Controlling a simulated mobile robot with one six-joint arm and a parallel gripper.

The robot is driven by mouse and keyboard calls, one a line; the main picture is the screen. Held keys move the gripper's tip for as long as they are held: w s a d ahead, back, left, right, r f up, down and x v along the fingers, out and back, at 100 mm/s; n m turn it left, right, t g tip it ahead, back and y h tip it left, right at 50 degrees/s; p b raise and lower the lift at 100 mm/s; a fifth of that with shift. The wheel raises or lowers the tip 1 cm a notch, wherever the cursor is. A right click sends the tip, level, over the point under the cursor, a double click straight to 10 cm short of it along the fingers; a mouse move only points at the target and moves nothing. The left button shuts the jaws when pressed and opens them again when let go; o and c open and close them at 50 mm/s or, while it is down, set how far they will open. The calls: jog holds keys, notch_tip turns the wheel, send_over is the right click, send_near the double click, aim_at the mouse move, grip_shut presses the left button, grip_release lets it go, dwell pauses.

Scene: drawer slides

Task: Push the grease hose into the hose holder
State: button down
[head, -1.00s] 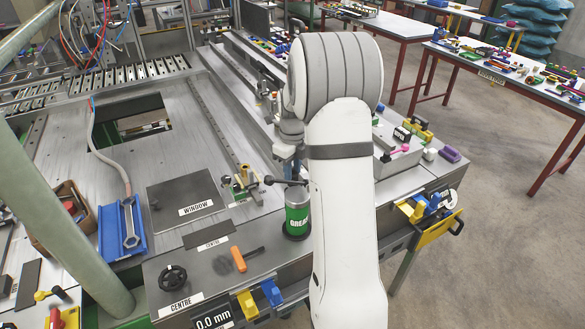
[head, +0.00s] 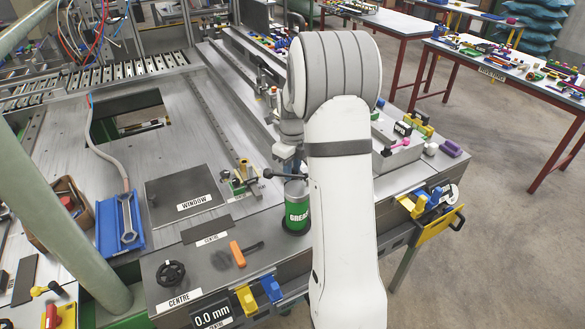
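A green and white can labelled GREASE (head: 297,208) stands on the front part of the metal bench, partly covered by my white arm. A black rod with a ball end (head: 268,173) sticks out to the left over the can's top; I cannot tell whether it is part of the grease hose. The hose holder cannot be picked out. My gripper (head: 290,164) is at the far end of my arm, just above and behind the can. Its fingers are too small and hidden to show whether they are open or hold anything.
A pale hose (head: 101,155) runs along the bench's left side to a blue tray (head: 107,241) with a spanner. A brass fitting (head: 243,176), a WINDOW plate (head: 178,191), a black handwheel (head: 171,272) and an orange-handled tool (head: 238,254) lie around the can.

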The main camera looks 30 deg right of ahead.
jog(key=shift+f+b, duration=0.4)
jog(key=shift+f, duration=0.2)
jog(key=c, duration=1.1)
grip_release()
jog(key=shift+o, duration=0.2)
jog(key=shift+r, duration=0.1)
jog(key=shift+r+p, duration=1.7)
jog(key=shift+r, duration=0.8)
